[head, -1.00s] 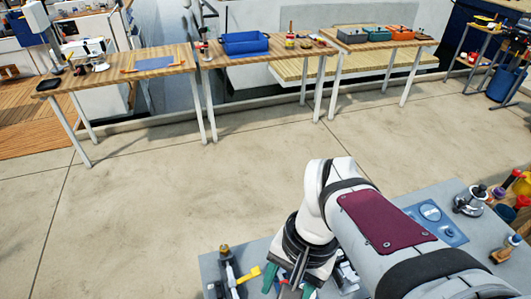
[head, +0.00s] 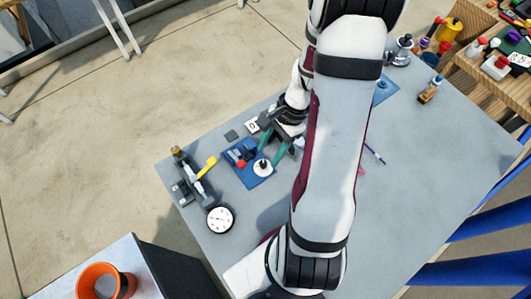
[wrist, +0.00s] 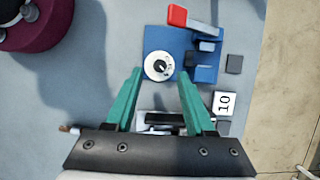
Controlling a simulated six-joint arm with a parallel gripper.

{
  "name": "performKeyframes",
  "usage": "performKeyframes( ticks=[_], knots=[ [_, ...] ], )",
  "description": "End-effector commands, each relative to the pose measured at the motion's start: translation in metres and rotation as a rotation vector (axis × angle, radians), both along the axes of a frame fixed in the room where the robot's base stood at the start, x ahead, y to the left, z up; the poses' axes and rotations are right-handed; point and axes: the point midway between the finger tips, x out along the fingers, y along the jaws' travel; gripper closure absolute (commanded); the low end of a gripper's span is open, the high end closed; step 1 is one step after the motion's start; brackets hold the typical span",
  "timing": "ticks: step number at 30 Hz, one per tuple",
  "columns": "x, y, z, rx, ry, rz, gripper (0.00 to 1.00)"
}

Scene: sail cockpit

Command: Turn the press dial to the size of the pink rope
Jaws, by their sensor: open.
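The press sits on a blue base (wrist: 182,98) on the grey table. It has blue blocks and a lever with a red handle (wrist: 177,15). Its round white dial (wrist: 150,72) has a dark centre knob; the marks are too small to read. The dial also shows in the head view (head: 262,169). My gripper (wrist: 160,72) is open, its two green fingers apart, with the dial lying between the fingertips in the wrist view. I cannot tell whether they touch it. I cannot clearly make out a pink rope; a small pink piece (head: 361,170) shows beside my arm.
A round white gauge (head: 220,219) and a yellow-handled tool (head: 207,166) are left of the press. An orange pot (head: 104,284) stands lower left. My arm hides the table's middle.

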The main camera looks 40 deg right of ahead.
Motion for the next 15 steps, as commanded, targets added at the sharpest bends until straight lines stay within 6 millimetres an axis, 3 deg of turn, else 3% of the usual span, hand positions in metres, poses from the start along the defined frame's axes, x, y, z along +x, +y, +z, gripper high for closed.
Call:
performKeyframes(
  ticks=[6,15],
  knots=[
    [0.000,0.011,-0.026,0.001,0.001,0.002,0.46],
    [0.000,0.012,-0.028,-0.001,0.000,0.001,0.46]
  ],
)
